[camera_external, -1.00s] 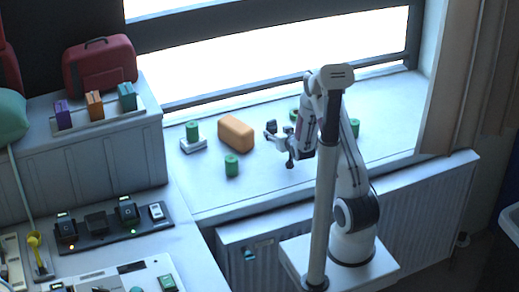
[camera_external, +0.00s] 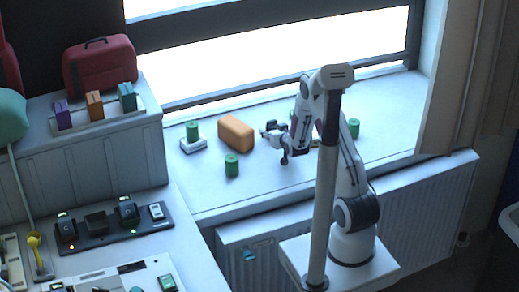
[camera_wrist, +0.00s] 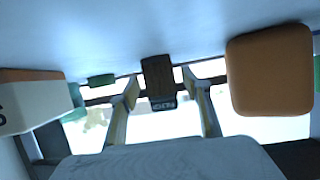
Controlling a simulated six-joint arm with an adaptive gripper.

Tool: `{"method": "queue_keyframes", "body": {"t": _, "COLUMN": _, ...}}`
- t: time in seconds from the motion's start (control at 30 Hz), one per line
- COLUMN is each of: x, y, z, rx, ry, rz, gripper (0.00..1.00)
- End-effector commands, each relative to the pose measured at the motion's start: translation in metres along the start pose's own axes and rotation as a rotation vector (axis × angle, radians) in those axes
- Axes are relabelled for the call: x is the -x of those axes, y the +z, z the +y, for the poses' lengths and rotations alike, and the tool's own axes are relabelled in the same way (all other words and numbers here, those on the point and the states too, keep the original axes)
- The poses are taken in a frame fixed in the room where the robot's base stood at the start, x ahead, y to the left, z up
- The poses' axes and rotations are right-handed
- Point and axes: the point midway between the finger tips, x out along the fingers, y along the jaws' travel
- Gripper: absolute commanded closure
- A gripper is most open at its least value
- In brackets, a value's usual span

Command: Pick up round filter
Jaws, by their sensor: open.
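Green round cylinders, which look like round filters, stand on the window sill in the external view. One (camera_external: 232,165) stands at the front, one (camera_external: 192,130) at the left on a small white base (camera_external: 194,145), and one (camera_external: 354,128) right of my arm. My gripper (camera_external: 273,146) is open and empty, just right of the orange block (camera_external: 236,133) and apart from the front cylinder. In the wrist view, my open gripper (camera_wrist: 163,85) has a dark brown shape between its fingers that I cannot identify. A green piece (camera_wrist: 101,80) shows at left, and the orange block at right (camera_wrist: 270,70).
The pale sill (camera_external: 215,190) is clear at the front. A window lies behind it. At left are a ledge with purple, orange and teal blocks (camera_external: 95,104), a red case (camera_external: 100,65) and a dark switch panel (camera_external: 110,228). A radiator (camera_external: 430,200) is below the sill.

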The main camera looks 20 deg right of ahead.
Motion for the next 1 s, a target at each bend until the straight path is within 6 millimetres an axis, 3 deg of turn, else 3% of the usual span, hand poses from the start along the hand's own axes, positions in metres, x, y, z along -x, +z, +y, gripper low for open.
{"method": "queue_keyframes", "body": {"t": 0.2, "x": -0.0108, "y": -0.0002, "z": 0.0001, "rx": 0.000, "ry": 0.000, "rz": 0.001, "gripper": 0.52}}
{"method": "queue_keyframes", "body": {"t": 0.73, "x": -0.0112, "y": 0.0000, "z": 0.0001, "rx": 0.000, "ry": 0.000, "rz": 0.000, "gripper": 0.52}}
{"method": "queue_keyframes", "body": {"t": 0.9, "x": -0.0111, "y": 0.0000, "z": 0.0000, "rx": 0.000, "ry": 0.000, "rz": 0.000, "gripper": 0.94}}
{"method": "queue_keyframes", "body": {"t": 1.0, "x": -0.0112, "y": -0.0002, "z": 0.0000, "rx": 0.000, "ry": 0.000, "rz": 0.000, "gripper": 0.94}}
